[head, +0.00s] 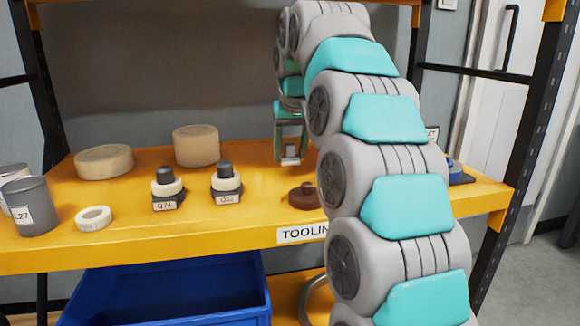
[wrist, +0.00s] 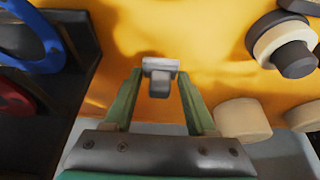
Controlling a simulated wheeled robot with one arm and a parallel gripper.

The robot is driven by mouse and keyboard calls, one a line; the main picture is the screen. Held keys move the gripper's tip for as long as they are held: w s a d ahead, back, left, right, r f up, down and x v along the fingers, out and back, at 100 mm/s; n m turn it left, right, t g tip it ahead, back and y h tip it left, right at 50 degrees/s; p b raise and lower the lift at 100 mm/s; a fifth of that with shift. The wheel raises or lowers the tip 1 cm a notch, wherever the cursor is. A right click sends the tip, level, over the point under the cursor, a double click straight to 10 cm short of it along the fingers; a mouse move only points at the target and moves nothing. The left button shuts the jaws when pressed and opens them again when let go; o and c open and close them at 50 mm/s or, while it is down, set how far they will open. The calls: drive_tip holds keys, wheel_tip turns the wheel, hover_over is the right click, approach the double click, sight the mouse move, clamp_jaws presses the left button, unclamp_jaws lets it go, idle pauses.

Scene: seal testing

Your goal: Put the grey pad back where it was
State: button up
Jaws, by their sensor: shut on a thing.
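A small grey pad (wrist: 160,66) with a darker grey block on it sits between my gripper's fingertips (wrist: 160,78) in the wrist view. My gripper (head: 290,150) is shut on this pad. In the head view the pad (head: 291,153) shows as a small grey piece between the green fingers, over the back half of the yellow shelf (head: 245,218). I cannot tell how far the pad is from the shelf surface. Much of the shelf's right side is hidden behind my arm.
Two labelled blocks with white rings (head: 167,188) (head: 227,184) stand left of my gripper. A brown disc (head: 304,197) lies in front of it. Tan cylinders (head: 196,146) (head: 103,162), a white ring (head: 94,218) and cans (head: 30,205) are further left. A blue ring (wrist: 30,38) lies at right.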

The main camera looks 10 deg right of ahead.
sight(291, 159)
drive_tip(key=shift+f, duration=1.85)
drive_tip(key=shift+f, duration=0.1)
drive_tip(key=o, duration=1.2)
drive_tip(key=v, duration=0.6)
drive_tip(key=shift+r, duration=0.2)
drive_tip(key=shift+s+r, duration=0.35)
drive_tip(key=shift+r, duration=0.3)
